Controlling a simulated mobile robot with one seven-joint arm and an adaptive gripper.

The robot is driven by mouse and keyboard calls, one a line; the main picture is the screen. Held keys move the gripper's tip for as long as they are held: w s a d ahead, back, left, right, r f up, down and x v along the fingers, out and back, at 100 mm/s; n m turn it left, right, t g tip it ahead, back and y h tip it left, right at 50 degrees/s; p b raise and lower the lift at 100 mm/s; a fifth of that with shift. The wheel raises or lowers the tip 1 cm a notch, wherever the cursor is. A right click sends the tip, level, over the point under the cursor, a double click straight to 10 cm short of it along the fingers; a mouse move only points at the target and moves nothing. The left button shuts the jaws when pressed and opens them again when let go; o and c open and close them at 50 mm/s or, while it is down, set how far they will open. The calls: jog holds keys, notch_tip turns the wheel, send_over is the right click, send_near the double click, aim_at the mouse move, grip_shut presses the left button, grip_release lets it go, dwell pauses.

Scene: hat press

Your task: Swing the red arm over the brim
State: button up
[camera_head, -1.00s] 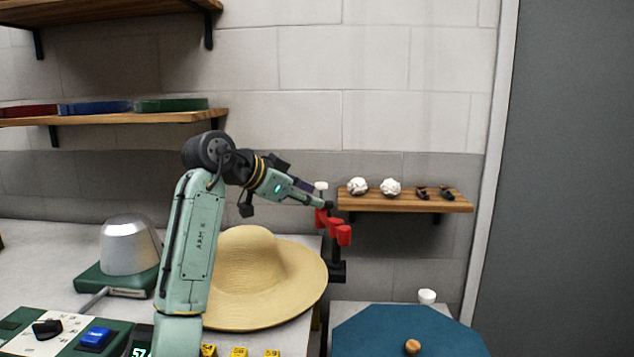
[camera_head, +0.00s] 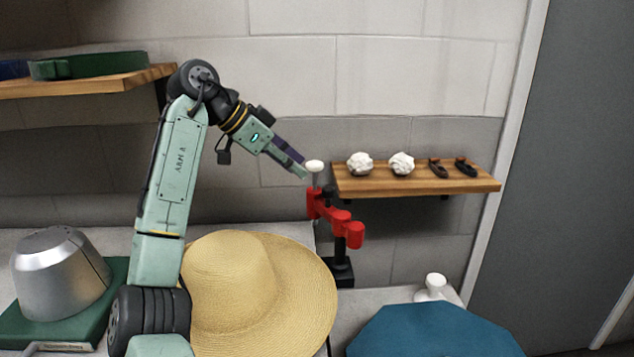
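The red arm (camera_head: 336,217) sits on a black post at the right edge of the counter, beside the hat. A white knob (camera_head: 314,166) stands on top of its left end. The straw hat (camera_head: 258,290) lies on the counter with its wide brim (camera_head: 316,305) spread out; the red arm points away from it to the right. My gripper (camera_head: 303,172) is just left of the white knob, pointing down and right. I cannot tell whether it touches the knob or whether its fingers are apart.
A silver dome on a green base (camera_head: 62,275) stands at left. A wooden wall shelf (camera_head: 415,181) with white crumpled balls and small dark items is behind the red arm. A blue octagonal top (camera_head: 435,332) and a white knob-like piece (camera_head: 433,287) are at lower right.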

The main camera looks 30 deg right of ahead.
aim_at(326, 189)
jog(key=p+x, duration=0.2)
jog(key=x, duration=0.7)
jog(key=shift+s+d+f, duration=0.2)
jog(key=shift+d+f, duration=0.05)
jog(key=shift+c, duration=0.6)
grip_shut()
